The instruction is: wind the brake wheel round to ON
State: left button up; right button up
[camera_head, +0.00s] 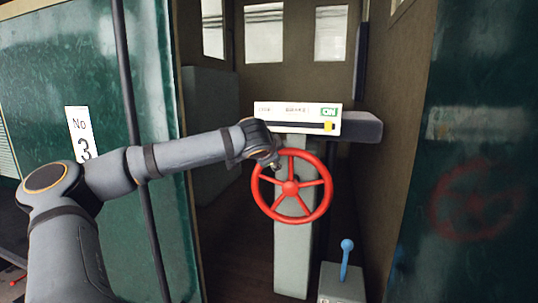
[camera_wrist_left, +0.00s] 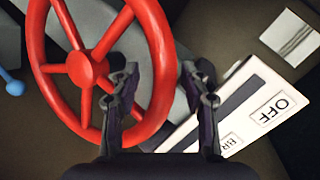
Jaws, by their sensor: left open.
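The red brake wheel (camera_head: 290,188) with several spokes stands upright on a pale post. My left gripper (camera_head: 273,161) is at its upper left rim. In the left wrist view the wheel (camera_wrist_left: 87,68) fills the left side. The open left gripper (camera_wrist_left: 160,80) has part of the rim between its fingers in the picture; contact cannot be told. Above the wheel is a white brake panel (camera_head: 275,120) with a green ON label (camera_head: 328,112) at its right end. A yellow marker (camera_head: 328,127) sits in its slot under ON. The OFF label (camera_wrist_left: 277,108) shows in the left wrist view. My right gripper is not in view.
A blue-knobbed lever (camera_head: 346,258) rises from a grey box (camera_head: 341,285) at lower right of the wheel. A dark pole (camera_head: 140,150) and green tram wall (camera_head: 60,70) stand left. Another green wall (camera_head: 470,150) is at right.

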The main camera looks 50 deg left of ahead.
pick_arm(q)
jog(key=v, duration=1.1)
jog(key=shift+s+d+r, duration=0.15)
jog(key=shift+s, duration=0.15)
jog(key=shift+w, duration=0.1)
